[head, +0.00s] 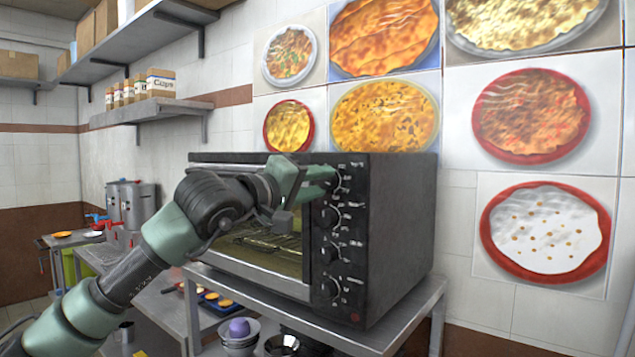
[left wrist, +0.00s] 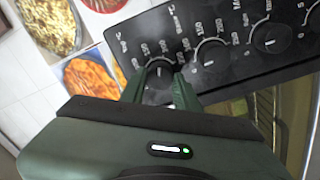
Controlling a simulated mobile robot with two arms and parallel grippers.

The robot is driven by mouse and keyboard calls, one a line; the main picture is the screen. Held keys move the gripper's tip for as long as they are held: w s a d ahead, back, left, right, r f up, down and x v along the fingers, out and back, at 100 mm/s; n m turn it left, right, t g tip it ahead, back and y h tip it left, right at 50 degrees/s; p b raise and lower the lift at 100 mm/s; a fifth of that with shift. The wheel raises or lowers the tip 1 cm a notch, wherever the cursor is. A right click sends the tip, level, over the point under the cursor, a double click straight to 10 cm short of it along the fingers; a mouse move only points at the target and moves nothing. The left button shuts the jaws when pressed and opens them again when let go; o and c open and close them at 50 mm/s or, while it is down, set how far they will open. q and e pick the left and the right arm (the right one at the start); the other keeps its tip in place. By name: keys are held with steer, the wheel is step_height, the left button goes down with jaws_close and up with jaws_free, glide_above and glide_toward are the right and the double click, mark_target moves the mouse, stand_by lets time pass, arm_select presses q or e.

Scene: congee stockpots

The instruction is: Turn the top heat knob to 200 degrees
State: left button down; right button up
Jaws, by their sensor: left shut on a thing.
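The black oven (head: 395,240) stands on a metal table with a column of knobs on the right of its front. The top heat knob (left wrist: 158,88) is the topmost one, a dark round knob with white markings around it. My left gripper (head: 328,176) reaches it from the left, and in the left wrist view its two green fingers are shut on the knob, one on each side. The fingers and the small picture hide part of the knob, so I cannot read its setting. My right gripper is out of view.
Below are the second knob (head: 329,217), third knob (head: 330,252) and bottom knob (head: 330,288). The oven's glass door (head: 262,250) is left of them, behind my forearm. Bowls (head: 239,335) sit under the table; a wall shelf (head: 150,110) is above left.

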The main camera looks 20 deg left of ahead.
arm_select(q)
steer(key=shift+f+m, duration=0.2)
steer(key=shift+m, duration=0.7)
steer(key=shift+d, duration=0.1)
steer(key=c, duration=1)
jaws_free()
steer(key=shift+c, duration=0.2)
steer(key=shift+r, duration=0.1)
steer(key=shift+s, duration=0.1)
